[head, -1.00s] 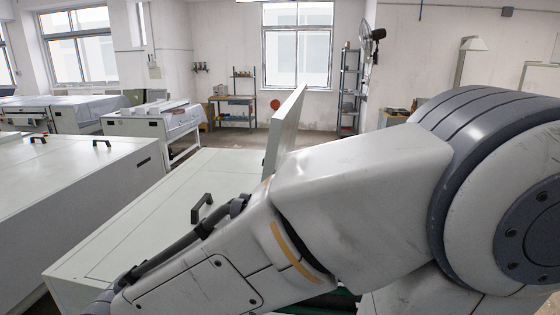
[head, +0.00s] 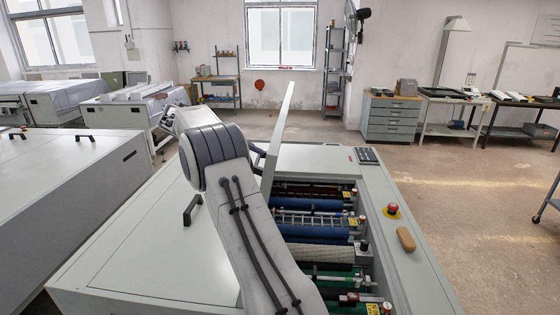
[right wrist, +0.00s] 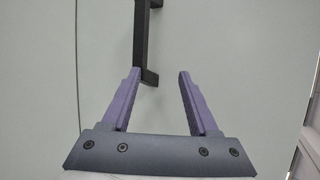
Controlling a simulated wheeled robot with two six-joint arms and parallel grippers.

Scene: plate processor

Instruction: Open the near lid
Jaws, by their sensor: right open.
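One pale lid (head: 278,140) of the near processor stands steeply raised, seen almost edge-on. To its left, a flat pale cover (head: 130,235) lies shut, with a black handle (head: 192,210) on it. In the right wrist view, my right gripper (right wrist: 158,72) is open and empty. Its purple fingers point at a pale panel, and the lower end of a black handle (right wrist: 147,45) shows between the fingertips. I cannot tell which handle this is. In the head view my right arm hides its own gripper. My left gripper is not in view.
The open bay shows blue rollers (head: 310,218). A red button (head: 392,208) and a tan handle (head: 406,239) are on the machine's right rim. Another machine (head: 60,190) stands at the left. The floor (head: 470,200) at the right is largely clear.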

